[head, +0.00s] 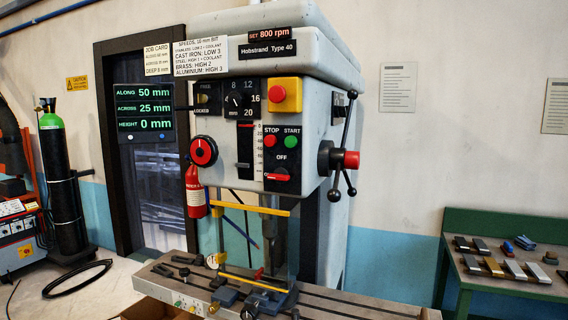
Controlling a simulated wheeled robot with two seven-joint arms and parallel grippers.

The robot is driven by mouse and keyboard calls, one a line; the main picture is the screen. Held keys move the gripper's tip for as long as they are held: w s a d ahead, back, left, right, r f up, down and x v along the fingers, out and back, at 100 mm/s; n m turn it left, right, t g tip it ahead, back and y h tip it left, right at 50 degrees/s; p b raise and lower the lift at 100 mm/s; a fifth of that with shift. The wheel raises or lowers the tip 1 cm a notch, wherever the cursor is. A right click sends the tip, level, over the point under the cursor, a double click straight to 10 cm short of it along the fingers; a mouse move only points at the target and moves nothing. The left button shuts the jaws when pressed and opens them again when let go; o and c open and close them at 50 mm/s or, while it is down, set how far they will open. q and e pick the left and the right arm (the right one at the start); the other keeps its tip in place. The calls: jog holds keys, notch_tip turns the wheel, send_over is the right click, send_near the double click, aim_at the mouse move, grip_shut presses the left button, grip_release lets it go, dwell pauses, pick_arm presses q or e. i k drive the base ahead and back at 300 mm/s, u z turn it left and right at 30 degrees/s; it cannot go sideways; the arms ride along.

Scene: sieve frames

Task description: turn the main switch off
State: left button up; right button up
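The drilling and milling machine, marked Hobstrand Type 40 (267,49), stands in the middle of the head view. On the left of its front is a round red rotary knob (204,151) on a black surround, which looks like the main switch; I cannot read its position. Lower right on the panel is a red lever (278,177) under the word OFF. Above it are a red STOP button (270,141) and a green START button (291,142). Neither of my grippers is in view, and nothing touches the panel.
A red emergency button on a yellow box (284,95) is at the panel's upper right. A spoked handle (343,160) juts out at right. A clear guard with yellow bars (255,240) stands below, over the slotted table (340,303). A green bench (490,280) is at right.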

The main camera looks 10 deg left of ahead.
aim_at(282, 175)
jog(key=u, duration=2)
jog(key=i, duration=1)
jog(key=z, duration=1.05)
